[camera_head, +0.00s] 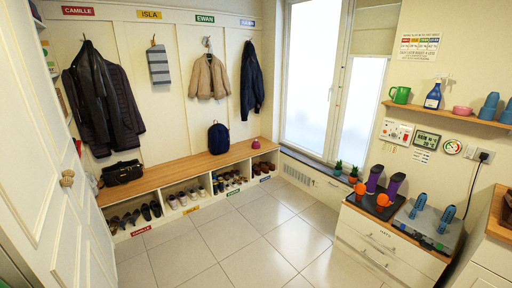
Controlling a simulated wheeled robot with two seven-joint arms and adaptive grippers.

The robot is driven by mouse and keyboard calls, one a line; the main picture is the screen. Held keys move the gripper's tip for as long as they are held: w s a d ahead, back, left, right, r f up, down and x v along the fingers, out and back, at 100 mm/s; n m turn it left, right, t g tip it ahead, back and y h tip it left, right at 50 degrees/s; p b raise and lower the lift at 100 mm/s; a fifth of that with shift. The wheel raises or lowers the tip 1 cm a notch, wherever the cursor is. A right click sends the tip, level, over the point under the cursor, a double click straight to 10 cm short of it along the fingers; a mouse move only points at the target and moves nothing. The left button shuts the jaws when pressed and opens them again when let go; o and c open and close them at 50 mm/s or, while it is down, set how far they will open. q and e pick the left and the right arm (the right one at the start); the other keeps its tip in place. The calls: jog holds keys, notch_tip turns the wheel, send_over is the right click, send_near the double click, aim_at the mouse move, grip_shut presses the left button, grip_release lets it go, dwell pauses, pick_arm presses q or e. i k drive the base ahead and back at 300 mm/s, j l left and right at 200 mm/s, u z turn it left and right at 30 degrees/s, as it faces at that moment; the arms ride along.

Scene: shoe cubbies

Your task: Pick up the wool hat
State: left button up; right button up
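A small magenta item (256,143), which looks like the wool hat, sits on the far right end of the wooden bench top (180,173). It is small in this view, so its knit cannot be made out. Nothing is touching it from above, and it stands apart from the dark blue backpack (218,144) to its left. Neither of my grippers shows in the head view.
Shoes fill the cubbies under the bench. A black bag (122,172) sits at the bench's left end. Coats hang above. An open white door (62,150) is at left. The tiled floor (235,235) is clear.

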aim_at(255, 145)
jog(key=u, duration=0.1)
jog(key=i, duration=5.4)
jog(key=z, duration=0.15)
